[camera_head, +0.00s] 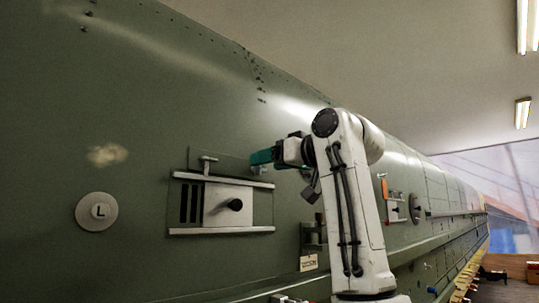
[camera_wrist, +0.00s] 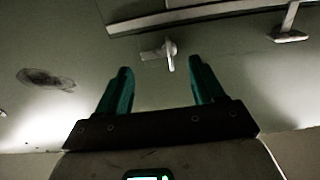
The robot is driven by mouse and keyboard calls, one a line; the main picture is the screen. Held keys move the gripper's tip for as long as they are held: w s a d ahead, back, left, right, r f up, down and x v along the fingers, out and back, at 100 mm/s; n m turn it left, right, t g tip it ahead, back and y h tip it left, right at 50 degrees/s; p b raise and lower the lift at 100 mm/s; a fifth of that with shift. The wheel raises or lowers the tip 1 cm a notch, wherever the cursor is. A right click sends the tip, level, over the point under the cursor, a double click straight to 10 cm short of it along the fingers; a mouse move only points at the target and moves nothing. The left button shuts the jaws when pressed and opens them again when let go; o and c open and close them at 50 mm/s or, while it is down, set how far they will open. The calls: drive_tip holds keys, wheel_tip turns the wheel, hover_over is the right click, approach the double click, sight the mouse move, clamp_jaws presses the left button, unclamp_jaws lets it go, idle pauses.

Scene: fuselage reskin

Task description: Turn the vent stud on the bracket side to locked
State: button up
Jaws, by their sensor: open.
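A small pale stud (camera_wrist: 169,52) with a flat tab shows in the wrist view, ahead of the gap between my fingers. Its tab stands roughly upright in that picture; no locked mark is readable. My gripper (camera_wrist: 160,82) has its teal fingers apart with nothing between them. In the head view my gripper (camera_head: 262,158) is beside the panel's upper right corner and largely covers the stud's area.
A T-shaped handle (camera_head: 208,162) stands above the panel's top rail (camera_head: 222,180); it also shows in the wrist view (camera_wrist: 291,28). A round disc marked L (camera_head: 98,212) is at left. A tagged bracket (camera_head: 314,235) sits below my arm. Another fitting (camera_head: 396,210) is farther right.

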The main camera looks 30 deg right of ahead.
drive_tip(key=shift+w+a, duration=0.15)
drive_tip(key=shift+w, duration=0.35)
drive_tip(key=c, duration=1.1)
